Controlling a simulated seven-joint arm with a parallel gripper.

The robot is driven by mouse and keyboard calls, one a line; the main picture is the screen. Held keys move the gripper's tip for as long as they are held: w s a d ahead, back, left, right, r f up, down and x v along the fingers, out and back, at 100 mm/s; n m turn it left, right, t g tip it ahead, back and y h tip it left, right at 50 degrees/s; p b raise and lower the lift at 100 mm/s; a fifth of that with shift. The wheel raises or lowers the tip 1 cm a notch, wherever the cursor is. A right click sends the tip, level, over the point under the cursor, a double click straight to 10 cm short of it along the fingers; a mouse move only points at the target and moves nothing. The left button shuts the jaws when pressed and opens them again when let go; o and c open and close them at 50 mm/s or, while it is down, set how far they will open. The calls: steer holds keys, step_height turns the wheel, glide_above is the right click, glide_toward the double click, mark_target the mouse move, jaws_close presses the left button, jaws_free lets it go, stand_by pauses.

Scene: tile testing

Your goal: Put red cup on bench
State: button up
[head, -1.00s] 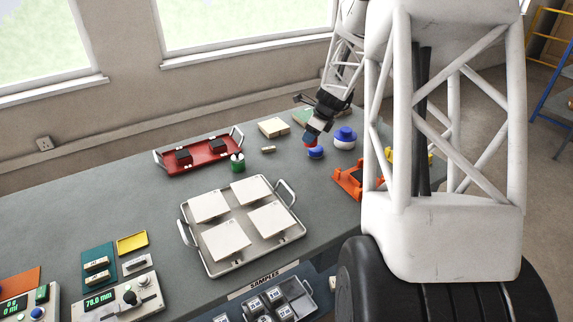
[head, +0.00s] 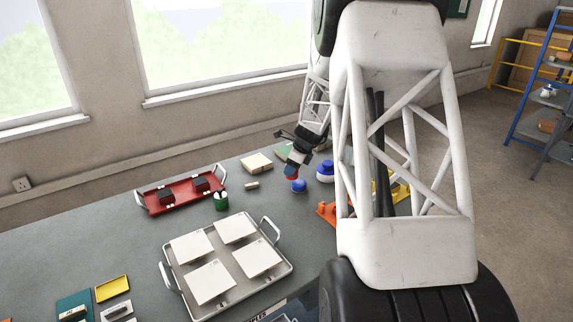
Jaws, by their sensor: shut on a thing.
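My gripper (head: 294,170) is over the far right part of the grey bench (head: 110,250), pointing down. It is shut on a small red thing, which I take to be the red cup (head: 291,178). Only a little red shows at the fingertips, so its shape is hard to tell. A blue round piece (head: 299,187) is just right of and below the red in the picture. I cannot tell whether they touch, or whether the red cup rests on the bench.
A blue-and-white round container (head: 325,172) is close right of my gripper. A red tray (head: 180,195) and a green pot (head: 221,203) are to the left. A metal tray with white tiles (head: 227,268) lies in front. An orange holder (head: 328,213) is partly behind my arm.

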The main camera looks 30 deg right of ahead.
steer(key=w+d, duration=0.1)
steer(key=w, duration=0.2)
steer(key=w+d, duration=0.2)
steer(key=w, duration=0.1)
steer(key=w+d+f, duration=0.1)
steer(key=w+d, duration=0.1)
steer(key=w, duration=0.1)
steer(key=shift+w, duration=0.4)
steer(key=shift+w+d, duration=0.1)
steer(key=shift+w+d, duration=0.1)
steer(key=shift+w, duration=0.05)
steer(key=shift+w+f, duration=0.15)
steer(key=shift+f, duration=1.65)
steer(key=shift+f, duration=0.15)
steer(key=o, duration=1)
steer(key=v, duration=1.2)
